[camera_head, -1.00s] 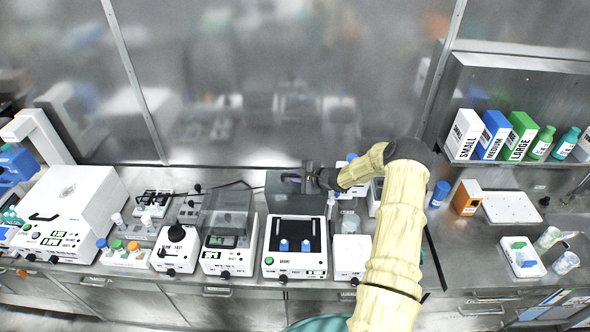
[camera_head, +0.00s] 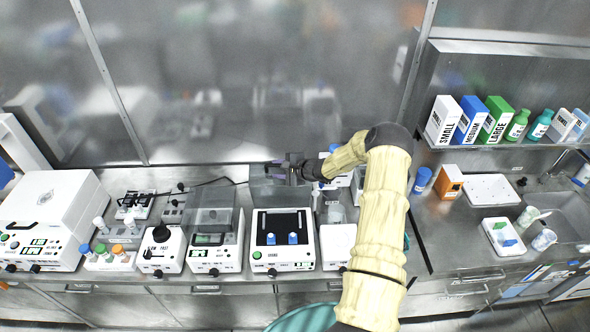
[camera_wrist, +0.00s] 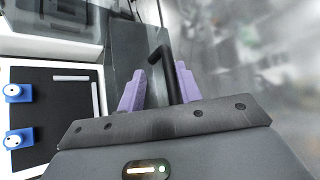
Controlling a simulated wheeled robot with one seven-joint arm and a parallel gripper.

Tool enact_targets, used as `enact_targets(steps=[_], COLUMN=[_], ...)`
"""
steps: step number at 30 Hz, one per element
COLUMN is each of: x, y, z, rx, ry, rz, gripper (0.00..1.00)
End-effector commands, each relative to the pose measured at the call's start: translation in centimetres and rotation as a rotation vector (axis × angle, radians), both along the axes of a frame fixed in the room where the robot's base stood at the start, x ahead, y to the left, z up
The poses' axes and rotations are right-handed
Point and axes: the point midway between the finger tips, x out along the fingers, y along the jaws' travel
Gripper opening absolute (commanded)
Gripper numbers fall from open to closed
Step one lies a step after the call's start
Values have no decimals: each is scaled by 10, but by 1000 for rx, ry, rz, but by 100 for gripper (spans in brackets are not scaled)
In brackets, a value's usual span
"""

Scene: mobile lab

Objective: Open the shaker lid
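The shaker (camera_head: 283,262) is a white box with a black platform, and two blue-topped items stand on it. Its smoky see-through lid (camera_head: 268,192) stands raised at the back of the shaker, leaving the platform uncovered. My gripper (camera_head: 275,166) is at the lid's upper edge. In the wrist view, the purple fingertips (camera_wrist: 160,88) are apart, with the black lid handle (camera_wrist: 168,72) between them. I see a gap beside the handle, so the gripper looks open around it. The dark lid panel (camera_wrist: 137,42) and the platform (camera_wrist: 52,112) also show in the wrist view.
Left of the shaker stands a machine with a smoky cover (camera_head: 211,217). A black-topped white device (camera_head: 160,247) and a tube rack (camera_head: 110,261) are further left. A white box (camera_head: 337,246) stands close on the right. A metal wall is behind the bench.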

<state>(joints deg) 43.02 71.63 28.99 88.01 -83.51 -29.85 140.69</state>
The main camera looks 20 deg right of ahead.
Motion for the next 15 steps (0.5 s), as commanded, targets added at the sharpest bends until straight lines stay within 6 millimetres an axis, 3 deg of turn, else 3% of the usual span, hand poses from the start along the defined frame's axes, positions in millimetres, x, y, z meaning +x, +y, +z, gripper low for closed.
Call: enact_targets(steps=[15], x=[-59], y=[-35], z=[34], rx=[-3], ry=[-2], rz=[0], gripper=[34])
